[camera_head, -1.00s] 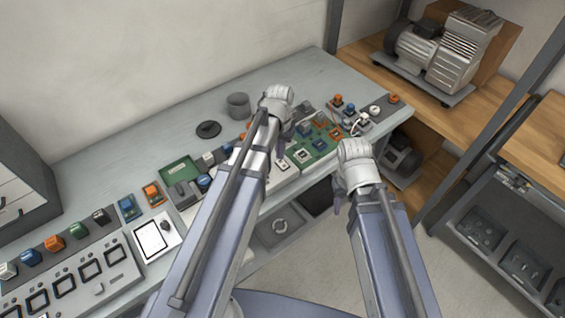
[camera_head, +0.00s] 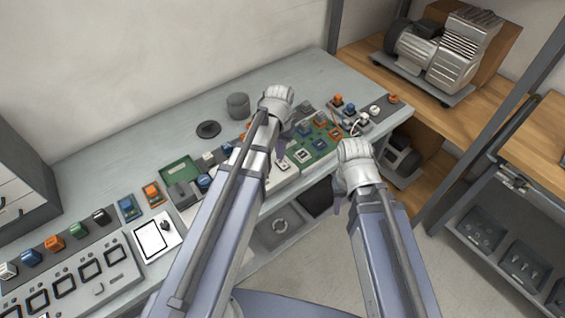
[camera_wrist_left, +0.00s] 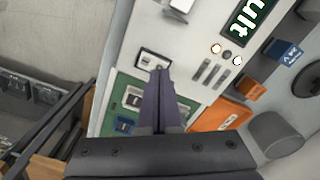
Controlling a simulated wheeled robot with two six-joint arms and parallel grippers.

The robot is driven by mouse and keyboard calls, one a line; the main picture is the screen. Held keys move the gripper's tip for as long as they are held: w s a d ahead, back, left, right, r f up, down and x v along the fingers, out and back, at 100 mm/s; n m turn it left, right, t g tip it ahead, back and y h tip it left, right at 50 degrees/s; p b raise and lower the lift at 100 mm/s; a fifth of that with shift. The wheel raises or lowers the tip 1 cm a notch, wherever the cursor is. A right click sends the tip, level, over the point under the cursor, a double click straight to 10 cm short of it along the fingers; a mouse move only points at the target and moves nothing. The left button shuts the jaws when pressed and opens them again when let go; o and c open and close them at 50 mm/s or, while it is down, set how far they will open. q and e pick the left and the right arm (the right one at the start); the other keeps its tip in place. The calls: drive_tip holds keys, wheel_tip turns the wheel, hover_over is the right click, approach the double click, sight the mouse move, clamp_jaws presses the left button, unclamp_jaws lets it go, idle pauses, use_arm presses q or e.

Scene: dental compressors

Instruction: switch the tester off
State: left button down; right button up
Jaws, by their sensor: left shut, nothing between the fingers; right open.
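A framed switch (camera_wrist_left: 152,60) sits on the panel, right at my left fingertips in the left wrist view. My left gripper (camera_wrist_left: 160,72) is shut and empty, its tips overlapping the switch's lower edge; I cannot tell whether they touch. In the head view my left gripper (camera_head: 280,152) is over the tester (camera_head: 286,180), partly hidden by the arm. My right gripper (camera_head: 338,203) hangs in front of the bench edge, away from the tester; its fingers are barely visible.
A green board (camera_head: 320,143) with small parts lies beside the tester. An orange tray (camera_wrist_left: 222,115) and a grey cup (camera_wrist_left: 275,135) are near my left gripper. The grey cup also stands at the back of the bench (camera_head: 238,105). Bare bench top lies behind it.

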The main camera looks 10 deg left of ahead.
sight(281, 162)
use_arm(q)
drive_tip(key=shift+f+b, duration=0.85)
idle(0.5)
wheel_tip(281, 162, up, 7)
drive_tip(key=p, duration=0.7)
drive_tip(key=shift+r, duration=0.1)
drive_tip(key=shift+s+d, duration=0.1)
drive_tip(key=s+d+m+y, duration=0.1)
drive_tip(key=s+d+m, duration=0.1)
drive_tip(key=s+d, duration=0.8)
drive_tip(key=s, duration=0.4)
drive_tip(key=shift+d+f, duration=0.15)
drive_tip(key=shift+f, duration=0.05)
drive_tip(key=c, duration=1.5)
unclamp_jaws()
